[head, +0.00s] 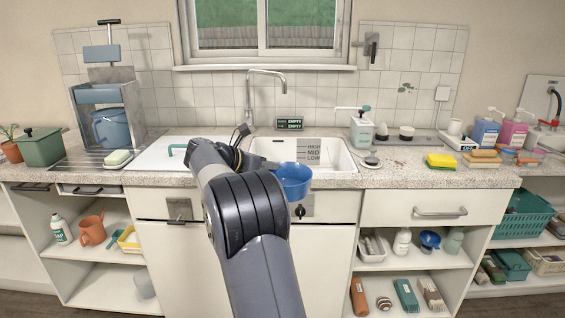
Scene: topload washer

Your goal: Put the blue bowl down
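The blue bowl (292,184) is upright, in front of the sink's front rim, and overlaps the worktop's front edge in the head view. Nothing shows beneath it as support. My gripper (262,164) reaches to the bowl's left rim and appears shut on it. My arm and wrist partly hide the fingers, so the exact grip on the rim is not clear.
The white sink (318,153), with a tap (265,90), is behind the bowl. The speckled worktop (395,178) has clear room right of the sink, before the yellow sponge (441,161). A white lid (165,160) lies to the left.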

